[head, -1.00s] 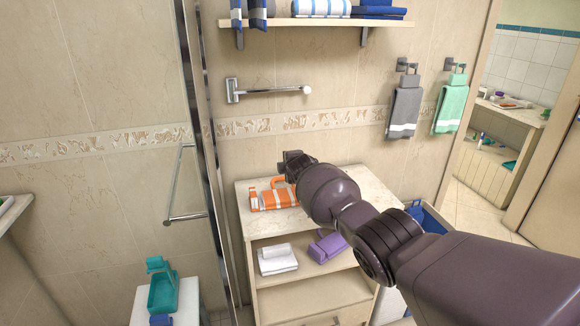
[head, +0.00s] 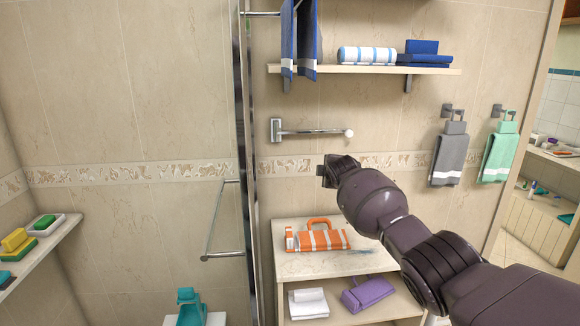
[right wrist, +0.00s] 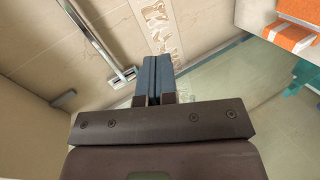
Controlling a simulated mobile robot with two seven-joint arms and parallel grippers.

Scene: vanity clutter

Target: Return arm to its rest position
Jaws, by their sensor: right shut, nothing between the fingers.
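My right arm (head: 430,262) reaches in from the lower right of the head view. Its right gripper (head: 325,171) is above the cabinet top, in front of the tiled wall and below the wall bar. In the right wrist view the two fingers of the right gripper (right wrist: 153,78) are pressed together with nothing between them. My left gripper is in neither view.
An orange striped bag-like item (head: 322,240) lies on the cabinet top (head: 300,264) below the gripper. A wall bar (head: 312,133), shelf (head: 370,70) and hanging grey towel (head: 449,160) are nearby. A metal-framed glass panel edge (head: 246,150) stands to the left.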

